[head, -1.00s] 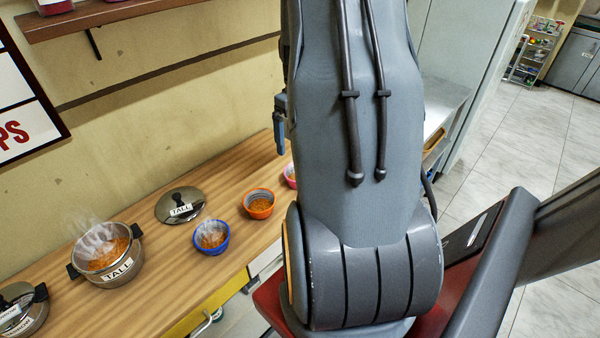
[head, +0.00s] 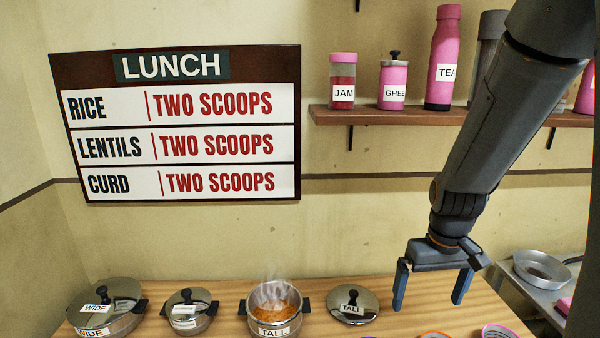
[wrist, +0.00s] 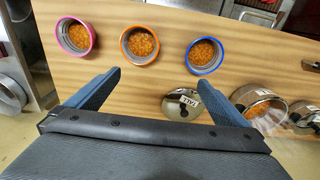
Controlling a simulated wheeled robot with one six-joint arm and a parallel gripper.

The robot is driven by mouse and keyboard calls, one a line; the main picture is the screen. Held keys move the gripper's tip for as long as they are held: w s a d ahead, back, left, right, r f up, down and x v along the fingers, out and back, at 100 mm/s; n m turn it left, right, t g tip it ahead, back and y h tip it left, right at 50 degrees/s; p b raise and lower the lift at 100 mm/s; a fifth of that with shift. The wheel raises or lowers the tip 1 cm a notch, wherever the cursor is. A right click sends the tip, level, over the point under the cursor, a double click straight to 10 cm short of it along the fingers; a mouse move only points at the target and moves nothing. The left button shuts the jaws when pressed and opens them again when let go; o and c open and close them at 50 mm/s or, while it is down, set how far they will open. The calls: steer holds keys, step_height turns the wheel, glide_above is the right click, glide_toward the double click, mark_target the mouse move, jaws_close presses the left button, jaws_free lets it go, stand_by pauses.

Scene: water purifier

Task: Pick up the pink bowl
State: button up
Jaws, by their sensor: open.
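The pink bowl (wrist: 61,42) stands on the wooden counter at the upper left of the wrist view, holding orange food. In the head view the pink bowl (head: 497,328) is cut off by the bottom edge. My gripper (head: 430,302) is open and empty, fingers pointing down above the counter. In the wrist view my gripper (wrist: 177,82) has its spread fingertips below the row of bowls, with the pink bowl left of the left finger. Nothing touches the bowl.
An orange bowl (wrist: 124,50) and a blue bowl (wrist: 190,60) stand in line with the pink one. A pot lid (head: 352,303) and a steaming pot (head: 272,331) are to their left. A shelf (head: 440,117) with jars hangs above. A metal surface (head: 520,285) lies right.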

steer(key=shift+t, duration=0.3)
steer(key=s+a+b, duration=0.1)
steer(key=a, duration=0.2)
steer(key=s+a+f+b, duration=0.1)
steer(key=s+a, duration=0.1)
steer(key=a, duration=0.2)
steer(key=s+a+f+b, duration=0.1)
steer(key=s+a, duration=0.1)
steer(key=a, duration=0.1)
steer(key=shift+a+f, duration=0.2)
steer(key=shift+a, duration=0.05)
steer(key=shift+c, duration=0.4)
steer(key=shift+s+a, duration=0.2)
steer(key=shift+a, duration=0.1)
steer(key=shift+c, duration=1.1)
steer(key=shift+d, duration=0.1)
